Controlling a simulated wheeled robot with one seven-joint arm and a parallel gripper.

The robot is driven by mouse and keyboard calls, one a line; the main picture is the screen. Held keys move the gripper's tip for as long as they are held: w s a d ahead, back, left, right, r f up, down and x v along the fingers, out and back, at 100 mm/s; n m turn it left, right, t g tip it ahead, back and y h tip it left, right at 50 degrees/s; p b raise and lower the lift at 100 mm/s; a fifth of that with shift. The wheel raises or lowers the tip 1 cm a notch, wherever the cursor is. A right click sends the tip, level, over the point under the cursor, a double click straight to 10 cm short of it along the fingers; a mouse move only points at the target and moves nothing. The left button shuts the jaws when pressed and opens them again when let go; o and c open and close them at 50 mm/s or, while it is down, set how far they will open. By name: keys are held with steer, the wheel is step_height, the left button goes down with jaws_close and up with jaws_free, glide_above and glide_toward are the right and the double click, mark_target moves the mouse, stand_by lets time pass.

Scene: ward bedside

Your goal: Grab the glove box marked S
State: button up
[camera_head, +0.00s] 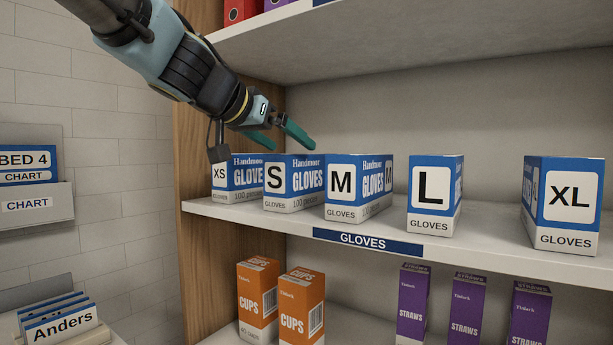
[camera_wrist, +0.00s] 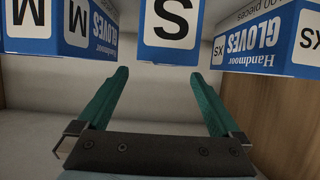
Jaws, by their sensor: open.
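The blue and white glove box marked S (camera_head: 290,181) stands on the shelf between the XS box (camera_head: 235,176) and the M box (camera_head: 355,187). My gripper (camera_head: 291,137) is open and empty, just above and in front of the S box in the head view. In the wrist view my two green fingers (camera_wrist: 166,92) are spread apart. The S box (camera_wrist: 170,22) shows at the top centre, beyond the fingertips and between their lines. The M box (camera_wrist: 62,25) is at the top left and the XS box (camera_wrist: 262,42) at the top right.
The L box (camera_head: 435,195) and XL box (camera_head: 563,203) stand farther right on the shelf (camera_head: 470,254). A wooden side panel (camera_head: 194,140) is close left of the XS box. Another shelf (camera_head: 420,35) hangs above. Orange cup boxes (camera_head: 258,297) and purple straw boxes (camera_head: 412,303) stand below.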

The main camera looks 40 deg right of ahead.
steer(key=p+x, duration=0.1)
steer(key=x, duration=0.2)
steer(key=p+x, duration=0.1)
steer(key=x, duration=0.3)
steer(key=shift+w+d, duration=0.25)
steer(key=shift+w, duration=0.05)
jaws_close()
stand_by(0.6)
